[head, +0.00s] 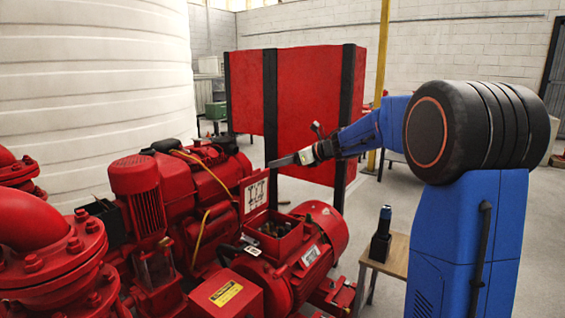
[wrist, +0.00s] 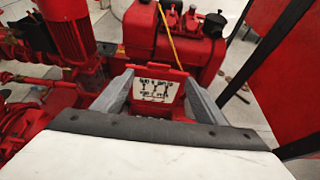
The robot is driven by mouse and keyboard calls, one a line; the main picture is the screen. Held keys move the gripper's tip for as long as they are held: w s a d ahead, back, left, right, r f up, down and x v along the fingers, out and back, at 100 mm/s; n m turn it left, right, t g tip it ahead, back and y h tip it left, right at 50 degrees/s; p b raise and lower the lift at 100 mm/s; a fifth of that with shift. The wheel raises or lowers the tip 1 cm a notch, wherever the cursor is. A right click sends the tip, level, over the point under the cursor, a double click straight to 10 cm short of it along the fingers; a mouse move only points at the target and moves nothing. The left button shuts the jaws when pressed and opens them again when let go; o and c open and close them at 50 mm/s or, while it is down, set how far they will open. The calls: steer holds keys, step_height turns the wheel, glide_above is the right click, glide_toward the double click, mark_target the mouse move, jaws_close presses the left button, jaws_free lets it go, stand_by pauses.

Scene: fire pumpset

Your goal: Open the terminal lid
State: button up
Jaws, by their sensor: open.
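The terminal lid (head: 255,194) is a red plate with a white wiring label on its inner face. It stands raised, roughly upright, at the left edge of the red terminal box (head: 292,243) on top of the motor. The box is open at the top and its dark inside shows. My gripper (head: 272,163) is above and slightly right of the lid, pointing left, apart from it. In the wrist view my gripper (wrist: 158,78) is open and empty, and the lid (wrist: 155,91) with its label appears between and beyond the two grey fingers.
The red motor (head: 322,230) and engine (head: 205,180) fill the left and middle. A red panel with black posts (head: 305,100) stands behind my gripper. A small wooden table (head: 393,258) with a dark bottle-like object (head: 381,236) is at right. Open floor lies beyond.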

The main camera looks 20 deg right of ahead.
steer(key=c, duration=0.5)
steer(key=shift+t+y, duration=0.4)
steer(key=shift+t, duration=0.1)
steer(key=s+f, duration=0.2)
steer(key=s+d+f, duration=0.1)
steer(key=s, duration=0.1)
steer(key=shift+f, duration=0.4)
jaws_close()
glide_toward(251, 175)
steer(key=w, duration=0.1)
steer(key=w+a, duration=0.1)
steer(key=w+f, duration=0.1)
steer(key=shift+w+a, duration=0.25)
steer(key=shift+w, duration=0.1)
steer(key=shift+w+a, duration=0.5)
steer(key=shift+w, duration=0.2)
steer(key=w+a, duration=0.3)
steer(key=w, duration=0.1)
steer(key=shift+r, duration=0.35)
steer(key=shift+s, duration=0.1)
